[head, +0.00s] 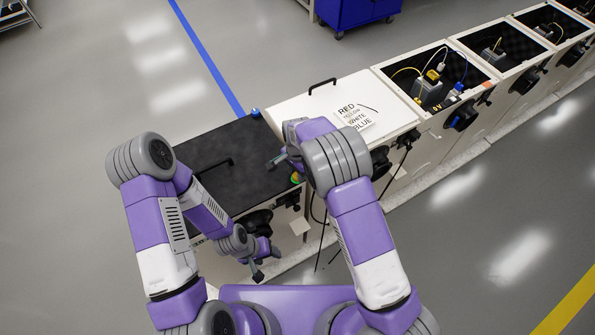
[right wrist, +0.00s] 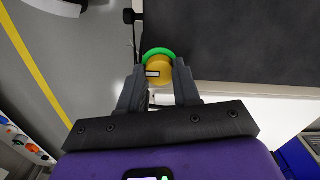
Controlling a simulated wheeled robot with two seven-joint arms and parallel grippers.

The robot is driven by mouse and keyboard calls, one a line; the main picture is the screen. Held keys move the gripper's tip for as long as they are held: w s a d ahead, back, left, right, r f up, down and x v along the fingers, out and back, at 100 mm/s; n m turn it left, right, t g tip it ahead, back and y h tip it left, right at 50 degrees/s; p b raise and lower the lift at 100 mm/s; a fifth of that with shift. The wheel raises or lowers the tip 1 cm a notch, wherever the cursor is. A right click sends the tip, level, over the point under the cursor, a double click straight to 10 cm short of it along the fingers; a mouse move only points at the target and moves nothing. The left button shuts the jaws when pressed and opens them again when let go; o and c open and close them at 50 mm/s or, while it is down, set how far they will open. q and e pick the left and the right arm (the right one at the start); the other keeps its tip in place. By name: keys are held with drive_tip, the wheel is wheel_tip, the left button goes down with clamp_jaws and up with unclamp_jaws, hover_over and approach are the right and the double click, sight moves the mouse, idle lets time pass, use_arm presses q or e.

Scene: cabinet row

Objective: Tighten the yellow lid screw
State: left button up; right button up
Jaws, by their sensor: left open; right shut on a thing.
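The yellow lid screw (right wrist: 159,72) is a round yellow knob with a pale label, in front of a green ring (right wrist: 158,52) at the edge of the dark cabinet top. My right gripper (right wrist: 158,84) is shut on it, with one finger at each side in the right wrist view. In the head view a small yellow and green part (head: 296,178) shows at the right edge of the black top, just below my right gripper. My left gripper (head: 266,262) is open and empty, low in front of the black-topped cabinet.
The black-topped cabinet (head: 232,145) has a dark handle. Beside it stands a white-lidded cabinet (head: 295,105) with a sheet (head: 355,114) listing colour words. Open cabinets (head: 430,118) with cables continue to the upper right. A blue cart (head: 352,12) stands behind; the floor in front is clear.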

drive_tip(key=o, duration=1.1)
drive_tip(key=shift+c, duration=0.2)
drive_tip(key=shift+r, duration=0.15)
wheel_tip(320, 180, up, 7)
drive_tip(key=shift+r+p, duration=0.2)
drive_tip(key=shift+p, duration=0.3)
